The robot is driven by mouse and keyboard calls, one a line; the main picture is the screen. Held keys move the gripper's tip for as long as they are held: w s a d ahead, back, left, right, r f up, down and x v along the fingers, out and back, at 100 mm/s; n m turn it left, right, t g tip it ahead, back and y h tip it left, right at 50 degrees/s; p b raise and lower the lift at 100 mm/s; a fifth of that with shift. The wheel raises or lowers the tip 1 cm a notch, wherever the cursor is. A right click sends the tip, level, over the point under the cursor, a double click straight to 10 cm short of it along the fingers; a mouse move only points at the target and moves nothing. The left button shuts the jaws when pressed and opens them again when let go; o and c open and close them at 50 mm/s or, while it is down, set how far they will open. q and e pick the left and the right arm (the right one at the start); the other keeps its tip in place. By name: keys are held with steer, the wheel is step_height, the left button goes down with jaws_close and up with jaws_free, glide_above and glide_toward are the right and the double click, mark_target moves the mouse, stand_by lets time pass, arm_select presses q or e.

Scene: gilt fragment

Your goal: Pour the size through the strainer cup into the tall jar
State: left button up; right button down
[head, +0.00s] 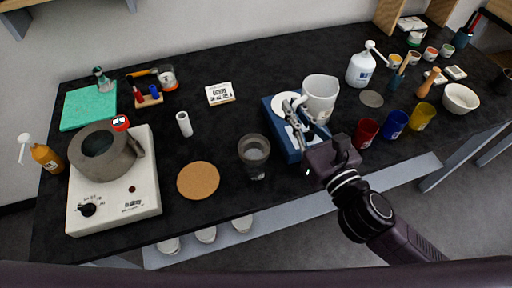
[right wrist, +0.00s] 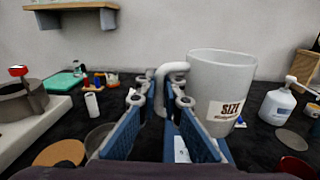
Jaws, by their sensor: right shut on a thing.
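The white mug labelled SIZE (head: 320,92) shows large in the right wrist view (right wrist: 222,85), upright. My right gripper (head: 292,112) is shut on its handle (right wrist: 172,70); the fingers (right wrist: 160,100) lie on either side of it. The mug is over or just behind a blue device with a pale round plate (head: 285,103); I cannot tell whether it touches. A tall, dark see-through jar (head: 254,160) stands left of the device near the table's front. Its top is round and dark; I cannot clearly make out a separate strainer cup there. My left gripper is not in view.
A cork mat (head: 198,181) lies left of the jar, and a hotplate (head: 140,195) with a dark grey ring-shaped pot (head: 98,150) further left. A small white cylinder (head: 184,124) stands behind. Red (head: 365,132), blue (head: 395,123) and yellow (head: 421,115) cups stand at right.

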steer(key=a+n+g+y, duration=0.2)
steer(key=g+y, duration=0.1)
steer(key=w+a+f+n+g+y+p, duration=0.1)
steer(key=a+n+g+y, duration=0.1)
steer(key=n+g+y, duration=0.1)
steer(key=w+a+f+n+g+y+p, duration=0.1)
steer(key=a+n+g+y, duration=0.1)
steer(key=a+n+y, duration=0.1)
steer(key=shift+f+g, duration=0.2)
steer(key=shift+g, duration=0.2)
steer(key=s+d+f+n+g+y+b, duration=0.2)
steer(key=d+f+n+g, duration=0.5)
steer(key=g, duration=0.3)
steer(key=shift+s+d+f, duration=0.2)
steer(key=shift+s+d, duration=0.05)
steer(key=shift+s, duration=0.05)
